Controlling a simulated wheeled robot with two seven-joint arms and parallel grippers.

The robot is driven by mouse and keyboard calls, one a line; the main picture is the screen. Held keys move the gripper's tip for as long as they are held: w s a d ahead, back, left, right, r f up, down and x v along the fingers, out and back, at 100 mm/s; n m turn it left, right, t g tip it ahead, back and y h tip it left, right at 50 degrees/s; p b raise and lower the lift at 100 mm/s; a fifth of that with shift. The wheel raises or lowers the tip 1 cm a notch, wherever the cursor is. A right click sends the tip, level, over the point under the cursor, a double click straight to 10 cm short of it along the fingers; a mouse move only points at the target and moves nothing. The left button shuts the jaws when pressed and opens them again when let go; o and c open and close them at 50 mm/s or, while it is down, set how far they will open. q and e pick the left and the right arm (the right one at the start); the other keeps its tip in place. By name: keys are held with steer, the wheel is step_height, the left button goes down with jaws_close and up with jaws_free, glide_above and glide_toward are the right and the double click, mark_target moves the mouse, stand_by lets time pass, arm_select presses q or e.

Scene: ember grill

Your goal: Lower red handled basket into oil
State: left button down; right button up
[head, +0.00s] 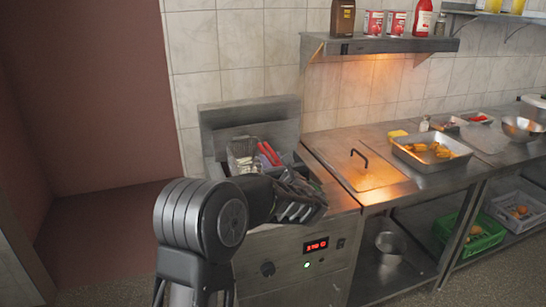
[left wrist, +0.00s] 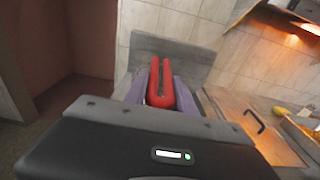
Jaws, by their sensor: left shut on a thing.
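The fryer (head: 249,113) stands against the tiled wall, left of the counter. A wire basket (head: 243,156) shows at its well in the head view. A red handle (head: 268,153) shows just right of the basket's wire body. In the left wrist view the red handle (left wrist: 160,68) stands between the two fingers of my left gripper (left wrist: 161,92), which is shut on it. My left arm and gripper hide the front of the well, so the oil and the basket's depth cannot be told. My right gripper is not in view.
Right of the fryer are a lidded counter section with a black handle (head: 360,158) and a metal tray of orange food (head: 396,147). A shelf (head: 385,45) with bottles and cans hangs above. The fryer's front panel (head: 316,246) has a lit red display.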

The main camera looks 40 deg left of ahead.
arm_select(q)
step_height(320, 180, down, 14)
steer(key=b, duration=1)
steer(key=shift+b, duration=0.4)
steer(key=shift+f+b, duration=0.6)
steer(key=shift+f, duration=0.15)
steer(key=shift+f+b, duration=0.65)
steer(key=shift+f, duration=0.05)
steer(key=c, duration=1.3)
jaws_free()
steer(key=o, duration=0.4)
steer(key=shift+c, duration=0.2)
steer(key=shift+f, duration=0.15)
steer(key=shift+d, duration=0.15)
